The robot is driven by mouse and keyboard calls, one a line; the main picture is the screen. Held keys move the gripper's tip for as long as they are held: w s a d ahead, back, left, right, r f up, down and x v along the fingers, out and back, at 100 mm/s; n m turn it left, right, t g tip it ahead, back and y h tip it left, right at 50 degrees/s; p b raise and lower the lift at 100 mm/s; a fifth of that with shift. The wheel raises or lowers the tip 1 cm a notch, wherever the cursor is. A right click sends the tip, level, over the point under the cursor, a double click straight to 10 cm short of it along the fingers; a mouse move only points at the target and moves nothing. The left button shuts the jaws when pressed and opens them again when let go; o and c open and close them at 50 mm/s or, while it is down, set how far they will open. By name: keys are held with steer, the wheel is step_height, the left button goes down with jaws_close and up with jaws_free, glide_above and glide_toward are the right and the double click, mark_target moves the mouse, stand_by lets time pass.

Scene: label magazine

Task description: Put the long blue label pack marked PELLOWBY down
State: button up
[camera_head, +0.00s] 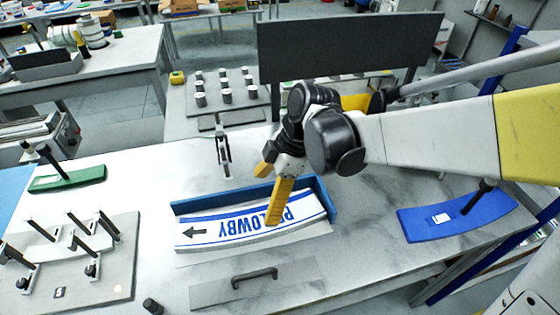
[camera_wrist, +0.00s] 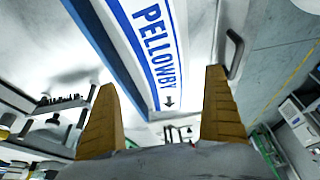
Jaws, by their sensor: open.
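The PELLOWBY label pack (camera_head: 240,229) is long and curved, with a white top, blue stripes, blue lettering and an arrow. It lies flat at the middle of the table, along the inside of a blue-walled holder (camera_head: 186,208). In the wrist view the pack (camera_wrist: 165,75) runs away beyond my fingers, beside the blue wall (camera_wrist: 95,25). My gripper (camera_head: 271,193) is open with yellow fingers. One finger overlaps the pack's right part in the head view; I cannot tell whether it touches. The wrist view shows an empty gap between the fingers (camera_wrist: 160,115).
A grey plate with a dark handle (camera_head: 255,274) lies in front of the holder. A blue curved piece with a black post (camera_head: 440,220) lies at right, a green one (camera_head: 75,180) at left. A grey board with several black posts (camera_head: 110,275) is front left. A dark panel (camera_head: 345,45) stands behind.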

mark_target(252, 221)
steer(key=shift+w+a+f+n, duration=0.1)
steer(key=shift+f+n, duration=0.2)
steer(key=shift+f, duration=0.1)
steer(key=shift+a+f, duration=0.1)
steer(key=shift+f, duration=0.25)
steer(key=b+x, duration=0.5)
steer(key=x, duration=0.5)
steer(key=shift+r, duration=0.1)
steer(key=c, duration=1.3)
